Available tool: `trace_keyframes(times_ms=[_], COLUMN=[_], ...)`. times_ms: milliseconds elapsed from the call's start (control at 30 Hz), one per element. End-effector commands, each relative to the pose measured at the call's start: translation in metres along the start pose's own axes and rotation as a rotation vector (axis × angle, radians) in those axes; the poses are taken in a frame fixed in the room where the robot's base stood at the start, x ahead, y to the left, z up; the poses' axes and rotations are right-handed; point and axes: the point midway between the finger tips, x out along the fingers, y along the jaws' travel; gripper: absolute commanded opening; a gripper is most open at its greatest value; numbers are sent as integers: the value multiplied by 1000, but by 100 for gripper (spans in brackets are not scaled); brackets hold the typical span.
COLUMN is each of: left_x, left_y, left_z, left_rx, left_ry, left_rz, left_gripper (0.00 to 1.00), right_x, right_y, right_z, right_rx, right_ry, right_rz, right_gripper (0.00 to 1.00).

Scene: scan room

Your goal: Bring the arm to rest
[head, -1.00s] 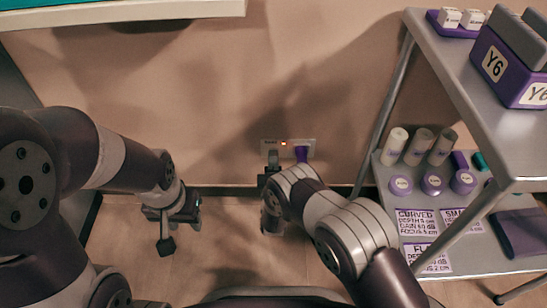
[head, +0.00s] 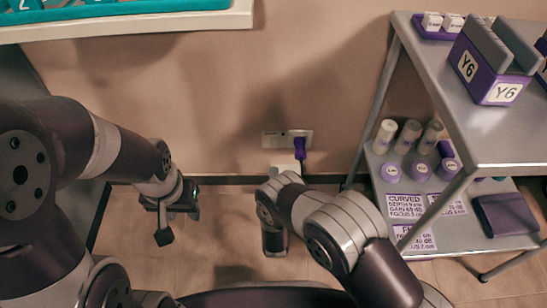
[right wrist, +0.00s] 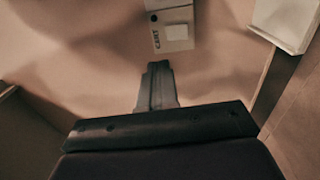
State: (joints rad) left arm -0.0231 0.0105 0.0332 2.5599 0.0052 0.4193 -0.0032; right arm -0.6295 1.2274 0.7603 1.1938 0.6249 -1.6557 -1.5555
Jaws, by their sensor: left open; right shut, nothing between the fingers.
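My left arm comes in from the left in the head view. Its gripper (head: 170,214) hangs open and empty over the floor, clear of the wall and table. My right arm comes in from the lower right. Its gripper (head: 274,243) points down over the floor, below and apart from the wall socket (head: 272,140). In the right wrist view the fingers of this gripper (right wrist: 158,72) are shut with nothing between them, and the socket plate shows beyond them. A purple plug (head: 299,148) sits in the right side of the socket.
A grey shelf cart (head: 500,135) stands at the right, with a purple Y6 box (head: 484,72) on top and bottles (head: 408,136) below. A white table edge (head: 130,27) with a teal tray (head: 100,11) is at upper left. Floor between the arms is clear.

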Motion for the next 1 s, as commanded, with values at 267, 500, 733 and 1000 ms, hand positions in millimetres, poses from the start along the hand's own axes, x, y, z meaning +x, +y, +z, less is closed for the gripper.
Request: trace_keyframes(times_ms=[267, 500, 733, 1000], left_x=[-10, -10, -10, -10], left_y=[0, 0, 0, 0], left_z=[-1, -1, -1, -1], left_rx=[0, 0, 0, 0], left_ry=[-1, -1, -1, 0], left_rz=[0, 0, 0, 0], left_gripper=[43, 43, 43, 43], right_x=[-21, -21, -21, -58], right_y=[4, 3, 3, -86], right_z=[0, 0, 0, 0], right_rx=[0, 0, 0, 355], right_ry=[1, 1, 1, -38], right_rz=[0, 0, 0, -489], right_gripper=[0, 0, 0, 0])
